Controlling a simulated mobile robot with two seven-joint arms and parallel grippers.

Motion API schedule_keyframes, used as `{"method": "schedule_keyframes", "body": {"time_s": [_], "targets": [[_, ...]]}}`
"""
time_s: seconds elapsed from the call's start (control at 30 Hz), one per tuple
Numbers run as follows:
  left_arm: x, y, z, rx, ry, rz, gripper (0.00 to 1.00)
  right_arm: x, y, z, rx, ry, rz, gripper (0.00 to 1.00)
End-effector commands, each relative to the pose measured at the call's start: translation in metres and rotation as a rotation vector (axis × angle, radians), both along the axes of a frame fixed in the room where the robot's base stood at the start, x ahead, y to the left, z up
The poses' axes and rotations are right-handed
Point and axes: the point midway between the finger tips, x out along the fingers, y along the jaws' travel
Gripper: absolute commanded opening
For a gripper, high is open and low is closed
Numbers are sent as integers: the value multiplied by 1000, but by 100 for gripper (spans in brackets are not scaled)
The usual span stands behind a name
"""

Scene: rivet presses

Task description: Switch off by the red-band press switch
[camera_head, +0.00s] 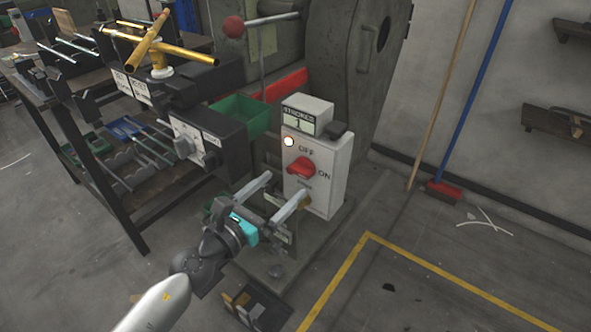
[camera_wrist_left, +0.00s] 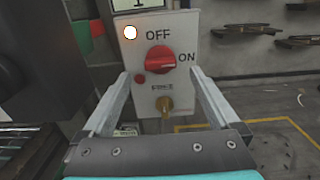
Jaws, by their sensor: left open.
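The press switch is a red rotary knob (camera_head: 301,167) on a pale grey box (camera_head: 323,195), marked OFF above and ON to the right. In the left wrist view the knob (camera_wrist_left: 160,60) has its handle lying roughly sideways, towards ON. A round lamp (camera_head: 289,141) at the box's upper left glows white. My left gripper (camera_head: 287,190) is open and empty in front of the box, its fingers (camera_wrist_left: 160,95) spread below and either side of the knob, apparently not touching it. My right gripper is not in view.
A counter marked STROKES (camera_head: 300,120) sits on top of the box. The green press body (camera_head: 345,60) stands behind. A green bin (camera_head: 240,115) and dark machine parts (camera_head: 215,140) are to the left. A brass-coloured fitting (camera_wrist_left: 164,104) sits below the knob.

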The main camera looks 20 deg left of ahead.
Motion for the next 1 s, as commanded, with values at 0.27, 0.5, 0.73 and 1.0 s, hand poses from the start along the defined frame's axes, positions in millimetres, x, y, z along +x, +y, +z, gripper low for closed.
{"method": "schedule_keyframes", "body": {"time_s": [0.27,0.5,0.73,1.0], "targets": [[38,-14,1,-1,-2,0,95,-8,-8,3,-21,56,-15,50],[53,-20,0,-1,-1,-1,95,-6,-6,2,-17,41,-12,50],[55,-21,0,-1,0,-1,95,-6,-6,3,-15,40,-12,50],[55,-20,0,0,0,-1,76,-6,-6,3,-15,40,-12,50]]}}
